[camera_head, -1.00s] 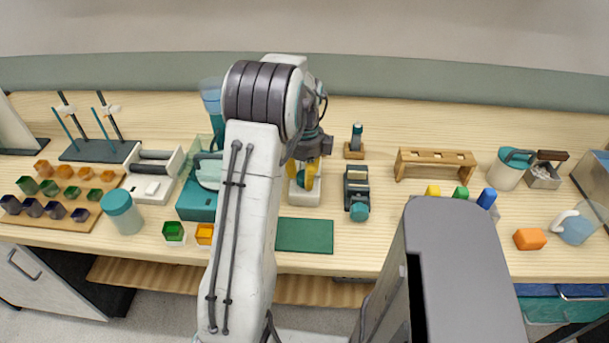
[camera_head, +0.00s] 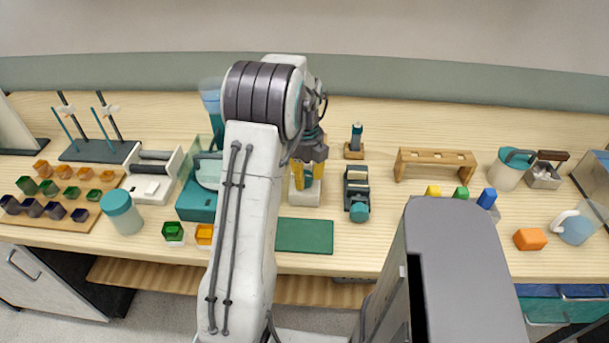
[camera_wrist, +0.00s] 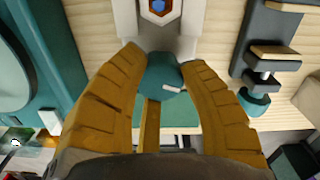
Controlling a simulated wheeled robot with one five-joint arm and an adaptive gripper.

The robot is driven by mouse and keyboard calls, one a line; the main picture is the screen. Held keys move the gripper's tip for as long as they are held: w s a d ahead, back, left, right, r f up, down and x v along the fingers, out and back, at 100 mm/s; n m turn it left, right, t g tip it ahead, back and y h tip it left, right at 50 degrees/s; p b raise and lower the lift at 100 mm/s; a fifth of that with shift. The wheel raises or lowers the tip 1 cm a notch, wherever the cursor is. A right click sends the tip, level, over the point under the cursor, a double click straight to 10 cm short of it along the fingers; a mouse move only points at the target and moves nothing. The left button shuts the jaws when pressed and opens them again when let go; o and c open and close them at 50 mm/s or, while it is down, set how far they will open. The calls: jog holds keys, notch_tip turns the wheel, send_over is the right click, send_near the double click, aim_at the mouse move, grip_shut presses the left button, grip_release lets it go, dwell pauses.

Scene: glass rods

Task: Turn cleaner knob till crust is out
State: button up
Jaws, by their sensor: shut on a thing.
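The cleaner is a pale block-like device with a teal knob (camera_wrist: 163,80). A small white mark shows on the knob's right side. I cannot see any crust.
A teal mat (camera_head: 304,236) lies in front of the cleaner. A dark clamp-like device with a teal knob (camera_head: 358,192) stands close on the right. A teal-based machine (camera_head: 197,201) stands on the left. A wooden rack (camera_head: 435,162) is further right.

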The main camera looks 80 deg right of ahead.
aim_at(305, 175)
jog(key=shift+a+f, duration=0.15)
jog(key=shift+a, duration=0.05)
jog(key=o, duration=1.2)
jog(key=shift+d, duration=0.1)
jog(key=shift+r, duration=0.2)
notch_tip(305, 175, up, 12)
jog(key=shift+f, duration=0.1)
dwell(0.7)
